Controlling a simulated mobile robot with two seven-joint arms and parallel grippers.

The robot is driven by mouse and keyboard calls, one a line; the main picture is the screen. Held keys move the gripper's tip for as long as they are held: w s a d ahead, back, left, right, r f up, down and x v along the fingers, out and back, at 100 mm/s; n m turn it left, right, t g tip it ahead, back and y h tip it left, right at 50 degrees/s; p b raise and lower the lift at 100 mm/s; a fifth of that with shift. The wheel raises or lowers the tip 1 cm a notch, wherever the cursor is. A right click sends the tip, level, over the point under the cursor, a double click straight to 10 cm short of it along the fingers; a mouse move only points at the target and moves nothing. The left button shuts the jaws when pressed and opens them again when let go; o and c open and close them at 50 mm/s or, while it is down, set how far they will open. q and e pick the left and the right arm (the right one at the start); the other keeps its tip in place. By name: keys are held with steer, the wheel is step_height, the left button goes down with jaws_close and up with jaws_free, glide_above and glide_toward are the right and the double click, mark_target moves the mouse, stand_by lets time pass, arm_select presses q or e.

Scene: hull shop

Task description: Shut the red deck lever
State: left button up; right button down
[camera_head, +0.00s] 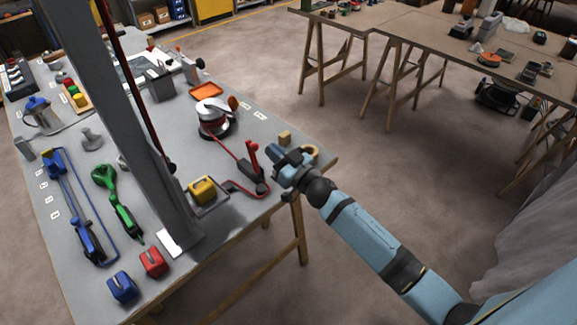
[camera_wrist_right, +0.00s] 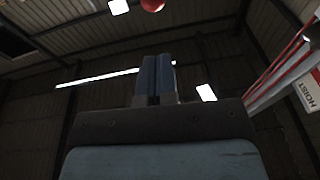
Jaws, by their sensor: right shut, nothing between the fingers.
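The red deck lever (camera_head: 252,157) stands nearly upright from a dark base (camera_head: 254,184) near the right edge of the grey workbench. My right gripper (camera_head: 273,149) is just to the right of the lever's handle, with its blue fingers shut and nothing between them. A small gap seems to lie between fingertips and handle, but I cannot tell contact for sure. In the right wrist view the shut fingers (camera_wrist_right: 157,78) point up, and a round red end (camera_wrist_right: 152,4), likely the lever's, shows at the top edge. My left gripper is not in view.
A grey upright post (camera_head: 130,130) rises from the bench left of the lever. A yellow block (camera_head: 202,190), a sander (camera_head: 214,115), a small wooden block (camera_head: 285,138) and a ring-shaped tan piece (camera_head: 311,153) lie nearby. Red hose runs by the lever base.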

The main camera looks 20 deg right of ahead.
mark_target(256, 159)
steer(key=w+b, duration=0.1)
steer(key=w+a+f+b, duration=0.1)
steer(key=w+f+b, duration=0.1)
steer(key=shift+w+a+f, duration=0.1)
steer(key=shift+w+a, duration=0.2)
steer(key=shift+a, duration=0.05)
